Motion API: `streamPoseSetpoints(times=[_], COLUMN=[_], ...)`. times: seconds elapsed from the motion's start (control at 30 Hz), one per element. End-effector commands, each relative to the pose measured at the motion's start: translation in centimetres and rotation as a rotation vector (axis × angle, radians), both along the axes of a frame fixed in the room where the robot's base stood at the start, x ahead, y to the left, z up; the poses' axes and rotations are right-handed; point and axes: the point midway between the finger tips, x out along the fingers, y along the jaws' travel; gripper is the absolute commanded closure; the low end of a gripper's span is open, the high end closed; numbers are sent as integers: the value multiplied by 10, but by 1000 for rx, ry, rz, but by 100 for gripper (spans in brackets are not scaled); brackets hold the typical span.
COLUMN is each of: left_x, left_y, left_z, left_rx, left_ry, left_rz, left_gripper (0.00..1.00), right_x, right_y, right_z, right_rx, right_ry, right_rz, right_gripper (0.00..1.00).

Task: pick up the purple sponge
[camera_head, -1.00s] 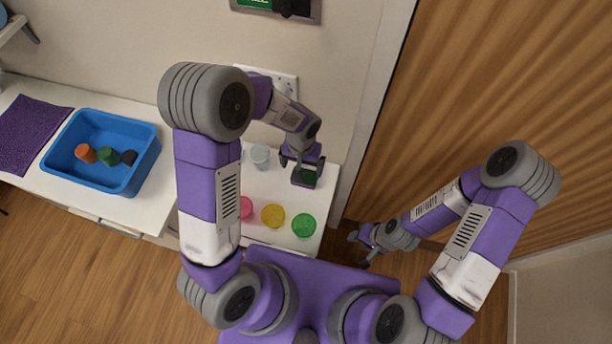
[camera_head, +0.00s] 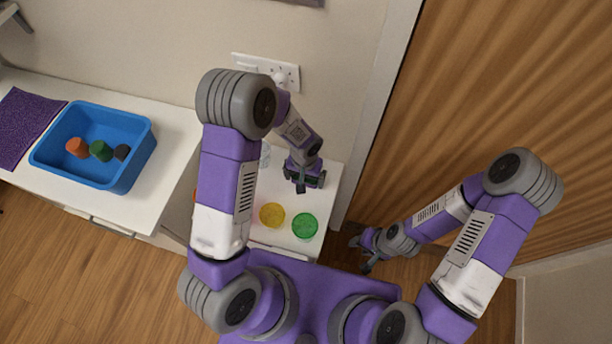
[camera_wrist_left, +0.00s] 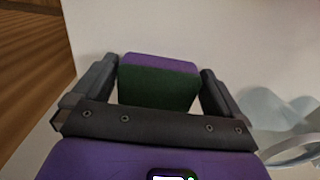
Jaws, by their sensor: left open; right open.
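The purple sponge (camera_wrist_left: 160,62) has a dark green face. In the left wrist view it lies on the white surface between the two fingers of my left gripper (camera_wrist_left: 158,78). The fingers are open on either side of it, with a small gap at the left; contact at the right is hard to tell. In the head view my left gripper (camera_head: 302,186) is low over the white table and mostly hides the sponge. My right gripper (camera_head: 362,254) is open and empty, off to the right of the table.
Yellow (camera_head: 272,215) and green (camera_head: 305,227) cups stand on the table in front of my left gripper. A clear glass (camera_head: 264,154) is to its left. A blue tray (camera_head: 140,163) with several small items and a purple mat (camera_head: 20,130) are far left.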

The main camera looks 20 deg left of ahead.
Motion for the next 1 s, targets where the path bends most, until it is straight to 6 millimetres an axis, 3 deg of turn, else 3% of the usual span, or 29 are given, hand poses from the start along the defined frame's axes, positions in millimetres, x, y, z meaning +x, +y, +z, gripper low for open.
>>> streamPoseSetpoints(times=[0.2, 0.43, 0.77, 1.0], left_x=[0, 0, 1, 2], left_y=[0, 0, 0, 0], left_z=[0, 0, 5, 48], left_rx=[-1, -1, -1, -3], left_ry=[-2, -1, -2, -7], left_rz=[1, 1, 1, 1], left_gripper=[0, 34, 34, 34], right_x=[0, 0, 0, 0], right_y=[0, 0, 0, 0], right_z=[0, 0, 1, 10], right_rx=[0, 0, 0, 0], right_ry=[0, 0, 0, 0], right_rz=[0, 0, 0, 0], right_gripper=[57, 57, 57, 57])
